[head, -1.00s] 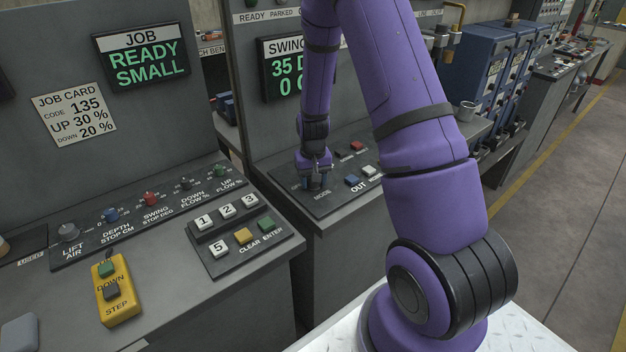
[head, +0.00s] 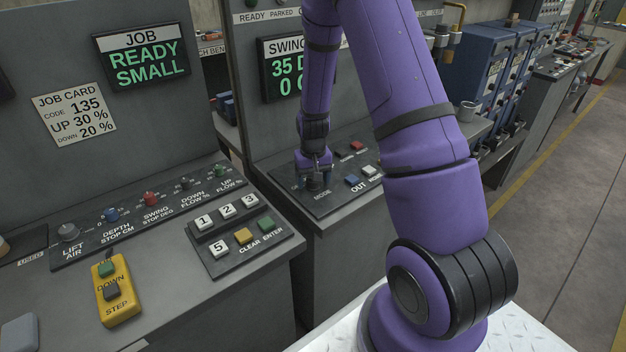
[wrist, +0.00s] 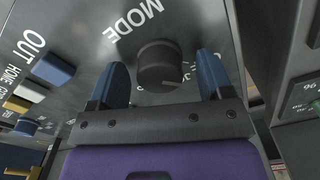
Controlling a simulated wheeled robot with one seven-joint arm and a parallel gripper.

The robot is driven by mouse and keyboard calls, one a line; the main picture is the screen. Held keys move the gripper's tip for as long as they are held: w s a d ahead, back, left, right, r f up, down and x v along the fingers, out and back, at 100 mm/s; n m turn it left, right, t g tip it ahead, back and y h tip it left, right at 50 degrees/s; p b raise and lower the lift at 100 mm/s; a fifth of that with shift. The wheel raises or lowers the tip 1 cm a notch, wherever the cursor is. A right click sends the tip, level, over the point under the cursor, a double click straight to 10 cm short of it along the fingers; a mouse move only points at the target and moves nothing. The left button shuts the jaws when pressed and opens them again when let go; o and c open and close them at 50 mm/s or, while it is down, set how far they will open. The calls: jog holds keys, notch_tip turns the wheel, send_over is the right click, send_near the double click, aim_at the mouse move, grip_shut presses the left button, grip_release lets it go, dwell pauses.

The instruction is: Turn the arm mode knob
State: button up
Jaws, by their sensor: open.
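The mode knob (wrist: 158,66) is a dark round knob with a thin pointer line, beside the printed word MODE in the wrist view. My gripper (wrist: 160,80) is open, with one blue finger on each side of the knob. A gap shows between the knob and each finger. In the head view my gripper (head: 316,185) is low over the left part of the swing panel (head: 335,205), next to the MODE label. The knob is mostly hidden there by the gripper.
A blue OUT button (wrist: 53,69) and a white HOME button (wrist: 30,91) lie beside the knob. A red button (head: 357,146) sits farther back. The swing display (head: 285,75) stands behind my arm. A keypad (head: 240,238) and yellow step box (head: 116,290) are at left.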

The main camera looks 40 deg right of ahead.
notch_tip(320, 180, up, 10)
jog(key=shift+r, duration=0.25)
dwell(0.6)
jog(key=s+a+r+n+t, duration=0.1)
jog(key=s+a+r, duration=0.35)
jog(key=r, duration=0.45)
jog(key=s+a+r+n+t, duration=0.15)
jog(key=s+a+r, duration=0.3)
jog(key=r, duration=0.55)
jog(key=s+a+r+t, duration=0.1)
jog(key=s+r, duration=0.3)
jog(key=s, duration=0.4)
jog(key=s+a+r+n+t, duration=0.1)
jog(key=s+a+r, duration=0.2)
jog(key=s, duration=0.6)
jog(key=shift+s+r+t, duration=0.25)
jog(key=shift+r+t, duration=0.1)
jog(key=shift+r, duration=0.05)
jog(key=shift+n, duration=0.25)
